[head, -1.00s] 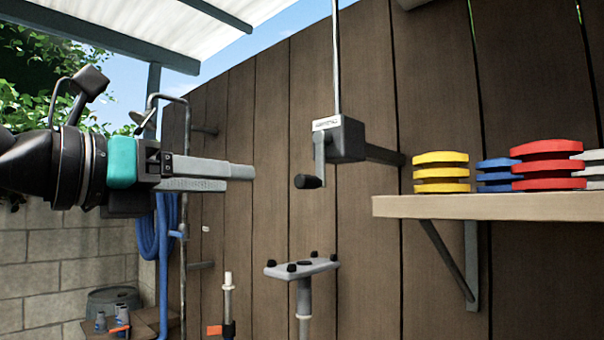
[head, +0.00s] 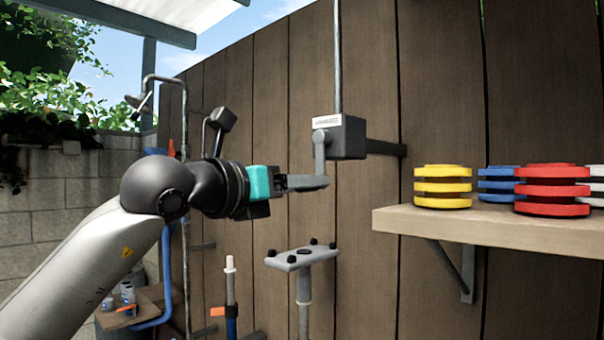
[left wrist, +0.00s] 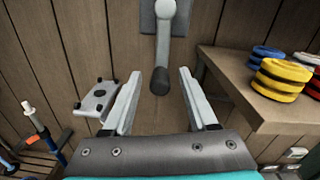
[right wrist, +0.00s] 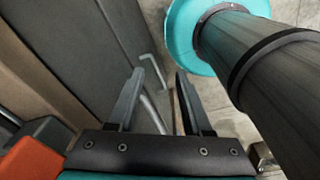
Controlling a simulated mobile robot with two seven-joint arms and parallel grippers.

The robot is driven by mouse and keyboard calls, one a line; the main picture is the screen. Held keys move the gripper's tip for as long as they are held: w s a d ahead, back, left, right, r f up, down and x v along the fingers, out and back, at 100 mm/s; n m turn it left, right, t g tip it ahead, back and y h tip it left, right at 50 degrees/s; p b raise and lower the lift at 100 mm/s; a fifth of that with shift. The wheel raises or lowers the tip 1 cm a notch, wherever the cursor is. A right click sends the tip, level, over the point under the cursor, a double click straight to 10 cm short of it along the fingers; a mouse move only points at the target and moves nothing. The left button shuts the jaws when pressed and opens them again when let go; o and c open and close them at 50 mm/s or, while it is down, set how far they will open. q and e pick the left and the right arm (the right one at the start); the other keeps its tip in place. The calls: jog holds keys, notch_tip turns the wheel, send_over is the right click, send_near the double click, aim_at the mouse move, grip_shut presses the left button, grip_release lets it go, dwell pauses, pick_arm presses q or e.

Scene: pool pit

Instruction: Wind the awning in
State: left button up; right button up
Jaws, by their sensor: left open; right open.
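The awning (head: 130,14) is a white canopy at the top left of the head view. Its grey crank box (head: 347,137) is on the plank fence under a vertical rod, with a crank arm (head: 319,152) hanging down. The crank's black handle (left wrist: 160,82) shows in the left wrist view between the finger lines; in the head view my fingers hide it. My left gripper (head: 322,182) is open at the crank's lower end, and I cannot tell whether it touches. In the left wrist view the open left gripper (left wrist: 160,76) straddles the handle. My right gripper (right wrist: 160,74) is open and empty.
A wooden shelf (head: 490,228) at right carries yellow (head: 442,187), blue and red (head: 552,190) disc stacks. A grey stand plate (head: 301,256) is below the crank. An outdoor shower pipe (head: 186,240) and blue hose are at left. Fence around the crank is bare.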

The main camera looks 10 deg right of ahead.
pick_arm(q)
jog(key=shift+w+d, duration=0.15)
grip_shut()
dwell(0.4)
dwell(1.0)
